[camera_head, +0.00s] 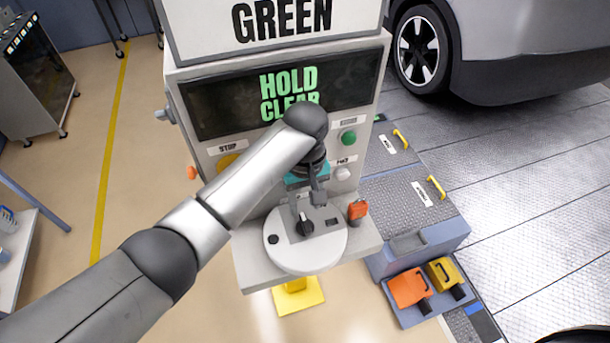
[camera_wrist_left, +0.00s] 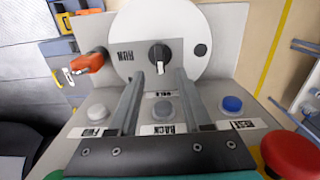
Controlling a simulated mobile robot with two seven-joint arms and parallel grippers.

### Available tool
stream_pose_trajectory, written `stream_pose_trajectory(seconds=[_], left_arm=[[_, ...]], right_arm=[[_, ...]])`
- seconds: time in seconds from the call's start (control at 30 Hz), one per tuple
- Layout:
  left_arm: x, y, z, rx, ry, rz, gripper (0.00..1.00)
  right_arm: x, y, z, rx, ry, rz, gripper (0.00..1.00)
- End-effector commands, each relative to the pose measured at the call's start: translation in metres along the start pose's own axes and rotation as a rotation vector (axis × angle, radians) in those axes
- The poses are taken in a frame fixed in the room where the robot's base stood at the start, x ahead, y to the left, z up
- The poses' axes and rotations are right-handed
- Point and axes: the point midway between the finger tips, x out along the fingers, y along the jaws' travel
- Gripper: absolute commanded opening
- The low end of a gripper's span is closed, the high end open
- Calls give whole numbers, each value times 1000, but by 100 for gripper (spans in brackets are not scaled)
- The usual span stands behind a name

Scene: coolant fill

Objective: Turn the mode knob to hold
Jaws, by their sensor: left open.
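The mode knob (camera_head: 304,226) is black with a white mark and sits on a round pale plate (camera_head: 283,255) at the front of the console. In the left wrist view the knob (camera_wrist_left: 159,53) has its white mark towards my gripper, on the side of a small label (camera_wrist_left: 160,95) that seems to read HOLD. The RUN label (camera_wrist_left: 124,55) is left of it there. My left gripper (camera_head: 308,203) is open and empty. In the wrist view its fingertips (camera_wrist_left: 160,74) are apart, one to each side, just short of the knob. Contact is not visible.
The screen (camera_head: 288,88) reads HOLD CLEAR in green, partly covered by my arm. Buttons (camera_wrist_left: 165,111) lie beneath my fingers, with a red button (camera_wrist_left: 292,155) nearby. An orange-red handled part (camera_head: 357,210) is right of the plate. A car (camera_head: 520,50) stands behind right.

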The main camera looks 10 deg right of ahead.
Motion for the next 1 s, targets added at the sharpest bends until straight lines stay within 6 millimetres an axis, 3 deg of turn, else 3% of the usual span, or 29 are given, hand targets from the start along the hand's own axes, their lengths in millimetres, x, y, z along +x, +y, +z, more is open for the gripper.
stream_pose_trajectory(seconds=[0.03, 0.2, 0.4, 1.0], left_arm=[[-15, 1, -1, 0, 4, 5, 49], [-51, 1, -1, 1, 3, 3, 49], [-77, 0, 0, 0, 0, 1, 49], [-84, 0, 0, -1, -1, 0, 49]], right_arm=[[-2, 0, 0, 0, 0, 0, 95], [-2, 0, 0, 0, 0, 0, 95], [-2, 0, 0, 0, 0, 0, 95], [-2, 0, 0, 0, 0, 0, 95]])
